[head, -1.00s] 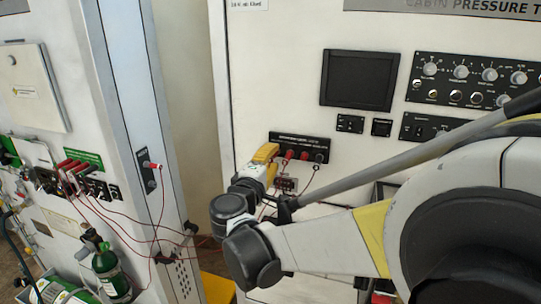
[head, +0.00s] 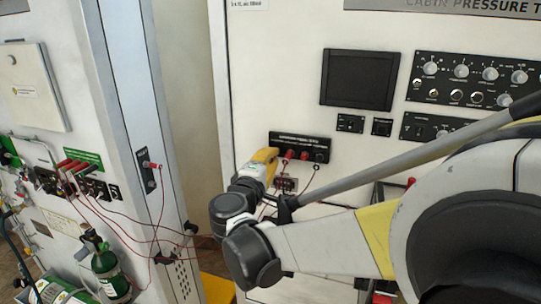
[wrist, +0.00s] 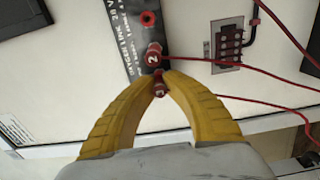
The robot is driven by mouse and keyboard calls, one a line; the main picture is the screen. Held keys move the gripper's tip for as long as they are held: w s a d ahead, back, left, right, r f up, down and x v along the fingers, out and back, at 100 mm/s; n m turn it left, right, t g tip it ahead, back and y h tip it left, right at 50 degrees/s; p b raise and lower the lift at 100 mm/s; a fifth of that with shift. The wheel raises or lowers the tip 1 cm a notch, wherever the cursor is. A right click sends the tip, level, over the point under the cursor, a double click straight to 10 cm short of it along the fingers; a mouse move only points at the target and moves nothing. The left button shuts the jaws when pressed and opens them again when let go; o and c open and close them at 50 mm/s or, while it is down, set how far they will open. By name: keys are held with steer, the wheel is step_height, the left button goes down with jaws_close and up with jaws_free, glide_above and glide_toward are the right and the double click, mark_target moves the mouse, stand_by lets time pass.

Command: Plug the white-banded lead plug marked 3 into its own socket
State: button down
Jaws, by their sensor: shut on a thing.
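My gripper (wrist: 165,77) has yellow fingers closed around a small red lead plug (wrist: 159,89), which shows between them in the wrist view; its marking is too small to read. Just beyond the fingertips, a red plug marked 2 (wrist: 153,57) stands at the dark socket panel (wrist: 122,40). Farther along the panel is a red ring-shaped socket (wrist: 148,18). In the head view my gripper (head: 268,155) is at the left part of the socket panel (head: 311,142) and hides that part. Whether the held plug touches a socket cannot be told.
Red leads (wrist: 262,72) run off to the right in the wrist view, near a small red terminal block (wrist: 230,42). A dark screen (head: 357,79) and a knob panel (head: 470,82) are above.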

mark_target(271, 161)
steer(key=shift+s, duration=0.1)
steer(key=shift+v, duration=2.45)
